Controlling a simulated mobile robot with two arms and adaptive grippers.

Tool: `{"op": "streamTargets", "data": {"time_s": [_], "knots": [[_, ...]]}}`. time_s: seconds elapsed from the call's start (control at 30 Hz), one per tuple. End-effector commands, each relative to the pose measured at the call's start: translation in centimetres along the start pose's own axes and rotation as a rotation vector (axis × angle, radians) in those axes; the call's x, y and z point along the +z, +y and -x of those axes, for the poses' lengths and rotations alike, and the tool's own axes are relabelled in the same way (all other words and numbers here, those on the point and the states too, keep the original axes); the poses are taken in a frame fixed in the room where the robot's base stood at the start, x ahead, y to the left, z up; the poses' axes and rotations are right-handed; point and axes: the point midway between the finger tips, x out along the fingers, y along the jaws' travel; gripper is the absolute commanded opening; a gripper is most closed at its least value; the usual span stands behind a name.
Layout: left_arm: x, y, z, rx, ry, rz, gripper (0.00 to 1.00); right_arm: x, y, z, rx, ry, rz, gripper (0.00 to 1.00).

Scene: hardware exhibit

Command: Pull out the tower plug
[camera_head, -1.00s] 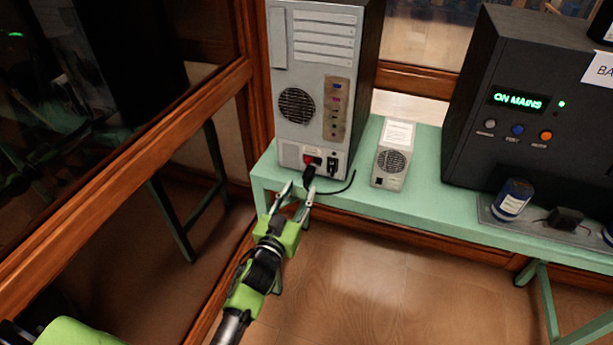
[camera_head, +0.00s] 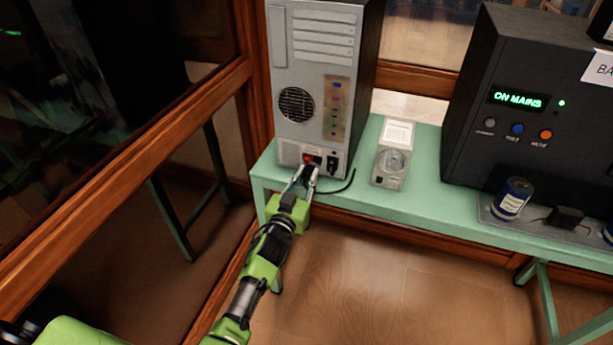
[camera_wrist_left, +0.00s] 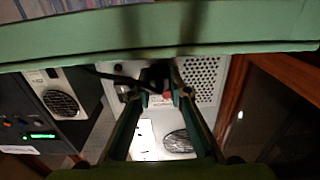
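The tower (camera_head: 312,75) is a grey computer case standing on the green bench with its back panel facing me. Near the bottom of that panel are a red switch (camera_head: 309,158) and a socket. The black tower plug (camera_wrist_left: 155,76) sits there, largely hidden by the fingers in the head view. My left gripper (camera_head: 308,170) is at the panel, its fingers on either side of the plug and spread apart. The wrist view shows the plug between the fingertips (camera_wrist_left: 157,92); I see no clear grip on it. My right gripper is not in view.
A small grey fan box (camera_head: 390,167) stands right of the tower on the green bench (camera_head: 425,200). Farther right is a black unit (camera_head: 520,110) reading "ON MAINS", with a blue can (camera_head: 513,198) before it. A wooden glazed partition (camera_head: 120,160) borders the left.

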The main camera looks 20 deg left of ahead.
Motion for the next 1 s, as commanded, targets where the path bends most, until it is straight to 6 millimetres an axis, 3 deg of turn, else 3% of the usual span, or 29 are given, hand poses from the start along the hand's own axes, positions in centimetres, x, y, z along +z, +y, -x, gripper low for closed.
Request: {"op": "streamTargets", "data": {"time_s": [0.13, 0.33, 0.57, 0.6, 0.67, 1.0], "knots": [[-0.1, 0.0, 0.6, 0.0, -0.002, 0.001, 0.0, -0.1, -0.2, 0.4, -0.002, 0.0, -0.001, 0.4], [0.0, 0.0, 2.9, -0.001, -0.004, 0.001, 0.0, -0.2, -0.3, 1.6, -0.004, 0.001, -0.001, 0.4], [0.1, 0.0, 3.0, 0.0, -0.002, -0.001, 0.0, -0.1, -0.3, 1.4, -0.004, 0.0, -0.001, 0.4], [0.1, 0.0, 3.0, 0.0, -0.002, -0.001, 0.2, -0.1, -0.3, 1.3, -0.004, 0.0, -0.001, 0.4], [0.1, 0.0, 3.0, 0.0, -0.002, -0.001, 0.35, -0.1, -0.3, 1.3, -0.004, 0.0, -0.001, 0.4], [0.1, 0.0, 3.0, 0.0, -0.001, 0.0, 0.35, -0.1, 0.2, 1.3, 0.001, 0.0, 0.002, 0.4]]}}
